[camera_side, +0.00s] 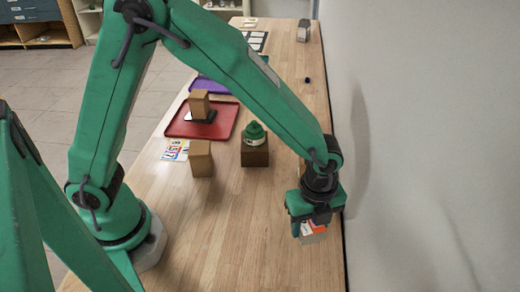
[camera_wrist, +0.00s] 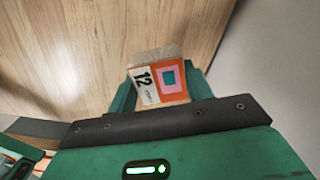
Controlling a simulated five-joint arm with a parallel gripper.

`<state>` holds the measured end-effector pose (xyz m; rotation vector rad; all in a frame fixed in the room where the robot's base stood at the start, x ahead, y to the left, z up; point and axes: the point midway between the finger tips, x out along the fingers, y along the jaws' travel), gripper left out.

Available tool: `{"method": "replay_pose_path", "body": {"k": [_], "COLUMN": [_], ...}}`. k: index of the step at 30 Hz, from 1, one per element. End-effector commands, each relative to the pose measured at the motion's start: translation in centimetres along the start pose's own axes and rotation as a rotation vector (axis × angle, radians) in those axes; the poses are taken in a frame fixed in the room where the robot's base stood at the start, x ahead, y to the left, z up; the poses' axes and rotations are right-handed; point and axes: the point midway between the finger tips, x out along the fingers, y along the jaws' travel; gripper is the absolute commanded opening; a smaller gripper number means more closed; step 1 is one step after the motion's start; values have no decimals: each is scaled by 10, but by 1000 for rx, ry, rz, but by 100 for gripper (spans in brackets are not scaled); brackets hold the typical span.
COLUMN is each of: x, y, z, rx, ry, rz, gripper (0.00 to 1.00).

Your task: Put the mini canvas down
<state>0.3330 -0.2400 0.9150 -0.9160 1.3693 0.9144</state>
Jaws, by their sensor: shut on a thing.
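The mini canvas (camera_wrist: 160,82) is a small block with an orange, pink and teal square design and the number 12 on its face. My gripper (camera_wrist: 162,95) is shut on it, with a finger on either side. In the side view the canvas (camera_side: 313,232) hangs under my gripper (camera_side: 312,222) near the right edge of the wooden table (camera_side: 230,240), by the grey wall. Its lower end is close to the table top; I cannot tell whether it touches.
A green bottle-like item (camera_side: 255,133) sits on a dark brown block (camera_side: 255,155). A tan block (camera_side: 201,158) stands to its left. A red tray (camera_side: 225,118) holds another tan block (camera_side: 199,103). The front middle of the table is clear; the wall (camera_side: 420,150) borders its right side.

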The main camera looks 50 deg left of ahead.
Motion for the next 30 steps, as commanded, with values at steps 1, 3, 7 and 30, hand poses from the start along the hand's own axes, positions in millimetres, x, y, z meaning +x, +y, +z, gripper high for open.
{"method": "replay_pose_path", "body": {"k": [1, 3, 7, 30], "x": [4, 10, 25, 41], "y": [1, 1, 1, 1], "z": [0, 0, 0, 0], "rx": [0, 0, 0, 0], "ry": [-1, -1, -1, 0], "rz": [3, 3, 4, 0], "gripper": [28, 28, 28, 72]}}
